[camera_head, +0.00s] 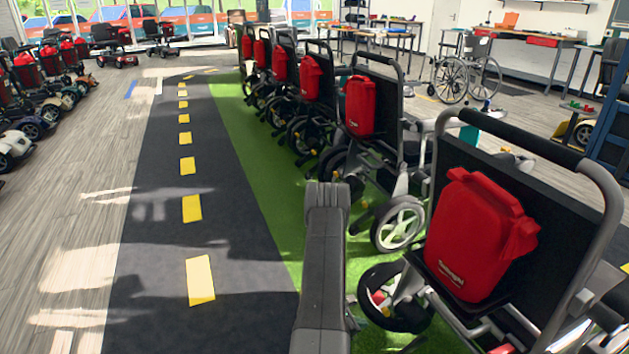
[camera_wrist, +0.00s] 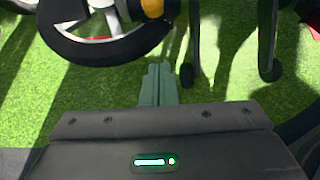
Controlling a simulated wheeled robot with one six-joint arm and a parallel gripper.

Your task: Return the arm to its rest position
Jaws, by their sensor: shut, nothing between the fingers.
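My arm (camera_head: 324,262) rises from the bottom edge in the middle of the head view, beside the row of scooters. The gripper's fingers cannot be made out there. In the wrist view my gripper (camera_wrist: 159,82) is shut, with its two fingers together and nothing between them. It points over the green mat (camera_wrist: 225,85). A black-tyred wheel (camera_wrist: 85,48) lies just beyond the fingertips; I cannot tell the exact gap.
The nearest scooter, with a red bag (camera_head: 475,235), stands close on the right. Another red bag (camera_head: 360,105) marks the scooter behind it. A dark lane with yellow dashes (camera_head: 200,280) is clear to the left. A wheelchair (camera_head: 465,72) stands at the back right.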

